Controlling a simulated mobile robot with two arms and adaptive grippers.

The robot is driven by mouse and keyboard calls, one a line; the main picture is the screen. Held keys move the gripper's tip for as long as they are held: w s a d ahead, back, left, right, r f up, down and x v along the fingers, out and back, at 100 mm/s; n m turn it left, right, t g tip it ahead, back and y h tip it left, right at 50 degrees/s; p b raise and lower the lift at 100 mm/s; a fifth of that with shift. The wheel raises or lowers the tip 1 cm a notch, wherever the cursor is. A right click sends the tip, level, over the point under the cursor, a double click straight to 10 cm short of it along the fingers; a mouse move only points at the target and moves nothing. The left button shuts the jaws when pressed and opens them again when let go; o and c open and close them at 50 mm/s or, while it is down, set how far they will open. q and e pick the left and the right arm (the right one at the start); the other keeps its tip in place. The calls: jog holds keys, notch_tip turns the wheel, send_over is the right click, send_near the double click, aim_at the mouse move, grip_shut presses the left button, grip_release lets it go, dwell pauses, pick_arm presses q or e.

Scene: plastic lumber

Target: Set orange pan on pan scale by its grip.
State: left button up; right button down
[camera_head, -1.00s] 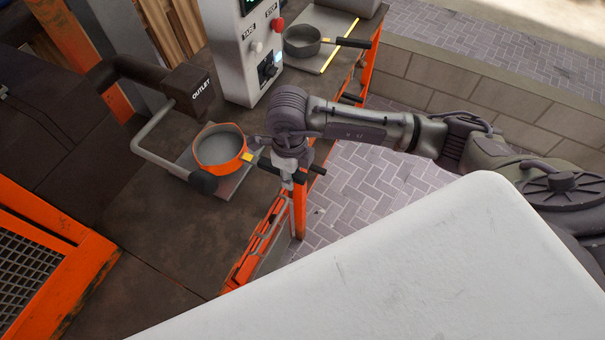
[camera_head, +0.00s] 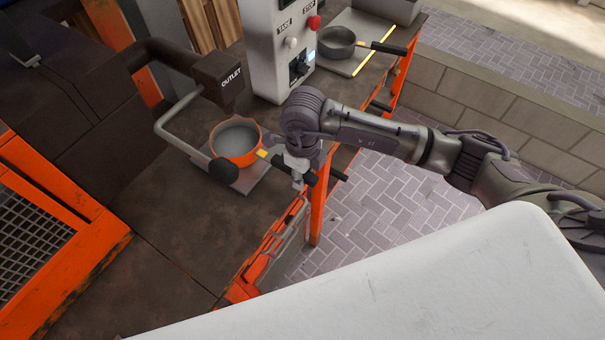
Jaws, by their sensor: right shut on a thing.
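The orange pan (camera_head: 238,150) has a grey inside and a black grip (camera_head: 309,178) with a yellow mark near the pan. It stands upright over a light grey plate (camera_head: 247,184) on the bench, below the outlet; I cannot tell whether it touches the plate. My right gripper (camera_head: 298,178) is over the grip from above and shut on it; the fingertips are partly hidden. A grey box with TARE and STOP labels (camera_head: 278,45) stands behind. To its right is a plate with yellow stripes (camera_head: 340,62). Which plate is the pan scale is unclear. My left gripper is not seen.
A grey pan (camera_head: 337,41) with a black handle sits on the striped plate. The dark OUTLET block (camera_head: 220,80) and a bent grey lever (camera_head: 170,122) with a dark knob stand close to the orange pan. The front of the bench (camera_head: 185,235) is clear.

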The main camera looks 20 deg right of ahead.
jog(key=c, duration=0.9)
grip_release()
jog(key=shift+s+f, duration=0.1)
